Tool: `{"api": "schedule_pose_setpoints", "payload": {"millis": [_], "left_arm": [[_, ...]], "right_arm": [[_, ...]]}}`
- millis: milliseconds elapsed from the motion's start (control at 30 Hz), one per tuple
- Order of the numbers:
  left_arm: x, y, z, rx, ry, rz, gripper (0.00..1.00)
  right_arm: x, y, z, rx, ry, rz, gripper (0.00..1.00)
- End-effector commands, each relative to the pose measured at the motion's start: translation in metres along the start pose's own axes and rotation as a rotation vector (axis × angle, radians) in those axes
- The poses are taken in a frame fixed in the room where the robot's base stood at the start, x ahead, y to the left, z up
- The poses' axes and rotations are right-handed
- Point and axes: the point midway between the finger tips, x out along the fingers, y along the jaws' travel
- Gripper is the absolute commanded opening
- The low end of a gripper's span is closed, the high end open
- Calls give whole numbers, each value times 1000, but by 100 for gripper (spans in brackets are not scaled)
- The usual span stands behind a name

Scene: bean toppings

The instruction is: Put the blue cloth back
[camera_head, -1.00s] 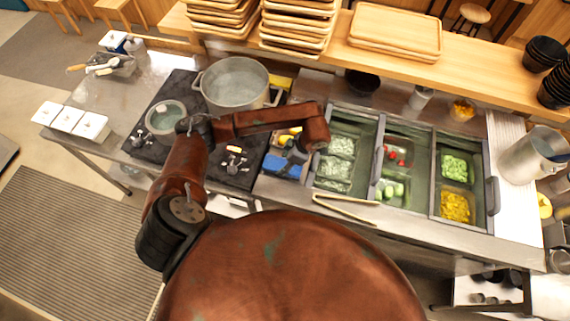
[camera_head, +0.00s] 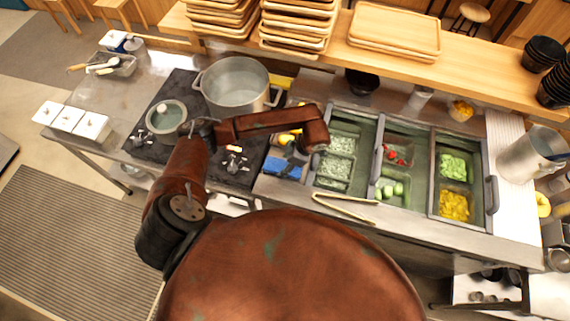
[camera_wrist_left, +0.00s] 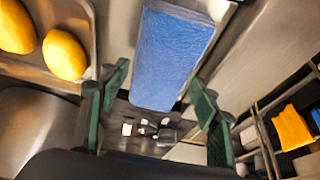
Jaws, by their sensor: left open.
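The blue cloth (camera_head: 283,167) lies as a folded flat rectangle on the steel counter, just right of the black stove, in the head view. It also shows in the left wrist view (camera_wrist_left: 172,50), at the top middle. My left gripper (camera_head: 291,149) hangs beside the cloth's far edge in the head view, partly hidden under my forearm. In the left wrist view my left gripper (camera_wrist_left: 158,82) is open, with its two green fingers apart on either side of the cloth's near end. Nothing is held. My right gripper is not in view.
Yellow items (camera_wrist_left: 64,54) sit in a tray beside the cloth.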

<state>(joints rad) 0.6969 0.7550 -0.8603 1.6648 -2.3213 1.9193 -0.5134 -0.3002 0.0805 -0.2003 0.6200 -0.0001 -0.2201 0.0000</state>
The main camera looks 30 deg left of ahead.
Motion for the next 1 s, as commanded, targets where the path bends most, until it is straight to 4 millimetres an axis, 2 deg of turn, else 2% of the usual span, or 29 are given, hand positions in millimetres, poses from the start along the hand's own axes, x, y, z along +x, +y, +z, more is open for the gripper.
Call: {"api": "schedule_pose_setpoints", "payload": {"millis": [233,400,500,700,1000], "left_arm": [[-46,2,2,1,-2,8,57],[-82,3,0,0,0,8,57],[-96,2,0,-1,0,6,57],[-114,1,0,0,0,3,57],[-117,0,0,0,-1,1,57]], "right_arm": [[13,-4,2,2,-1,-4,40],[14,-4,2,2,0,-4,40],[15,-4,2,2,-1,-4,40],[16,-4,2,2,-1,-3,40],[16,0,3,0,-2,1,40]]}}
